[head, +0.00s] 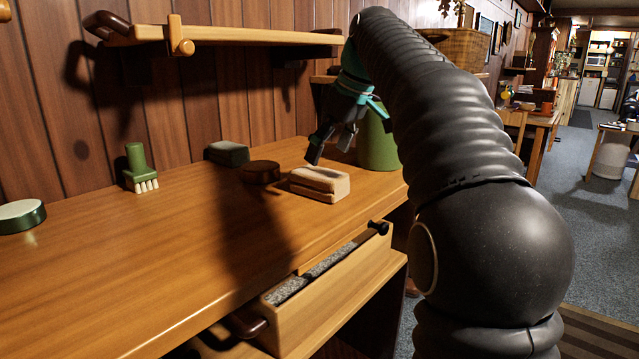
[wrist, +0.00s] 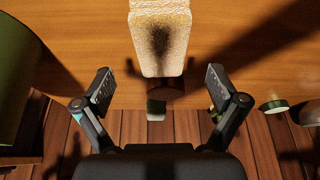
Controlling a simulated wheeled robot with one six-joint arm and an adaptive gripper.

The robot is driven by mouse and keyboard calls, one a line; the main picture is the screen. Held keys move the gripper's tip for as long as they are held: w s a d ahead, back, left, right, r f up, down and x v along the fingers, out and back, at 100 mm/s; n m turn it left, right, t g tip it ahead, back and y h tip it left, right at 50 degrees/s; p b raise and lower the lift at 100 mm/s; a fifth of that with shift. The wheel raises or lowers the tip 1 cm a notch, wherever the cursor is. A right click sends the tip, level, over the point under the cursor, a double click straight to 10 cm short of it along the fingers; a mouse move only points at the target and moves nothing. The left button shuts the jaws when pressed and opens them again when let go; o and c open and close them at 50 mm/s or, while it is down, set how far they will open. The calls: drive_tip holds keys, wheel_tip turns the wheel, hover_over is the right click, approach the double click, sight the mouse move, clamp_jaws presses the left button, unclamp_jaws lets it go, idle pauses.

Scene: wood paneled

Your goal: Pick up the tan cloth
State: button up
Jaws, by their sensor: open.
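The tan cloth (head: 319,184) is a folded, block-like pad lying on the wooden tabletop near its right front edge. In the wrist view the cloth (wrist: 160,40) fills the top centre, with a dark shadow on it. My gripper (head: 331,150) hangs above the cloth and slightly behind it in the head view. In the wrist view its two fingers (wrist: 160,83) are spread wide, with nothing between them. The cloth is apart from the fingers.
A dark brown round object (head: 260,172) and a dark green block (head: 227,153) lie left of the cloth. A green cylinder (head: 377,150) stands behind it. A green brush (head: 139,170) and a green-white round tin (head: 20,216) are farther left. An open drawer (head: 335,290) juts out below.

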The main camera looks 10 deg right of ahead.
sight(320, 172)
drive_tip(key=shift+x, duration=2.85)
drive_tip(key=shift+f, duration=0.25)
drive_tip(key=c, duration=1.2)
drive_tip(key=shift+r, duration=0.45)
wheel_tip(320, 172, up, 3)
drive_tip(key=shift+r, duration=0.2)
drive_tip(key=s+d+r, duration=0.1)
drive_tip(key=d+r, duration=0.1)
drive_tip(key=d, duration=0.1)
drive_tip(key=s+d+r, duration=0.1)
drive_tip(key=d+r, duration=0.1)
drive_tip(key=d, duration=0.2)
drive_tip(key=s+d+r, duration=0.1)
drive_tip(key=d+r, duration=0.2)
drive_tip(key=d, duration=0.1)
drive_tip(key=shift+s+d+r, duration=0.1)
drive_tip(key=shift+s+r, duration=0.05)
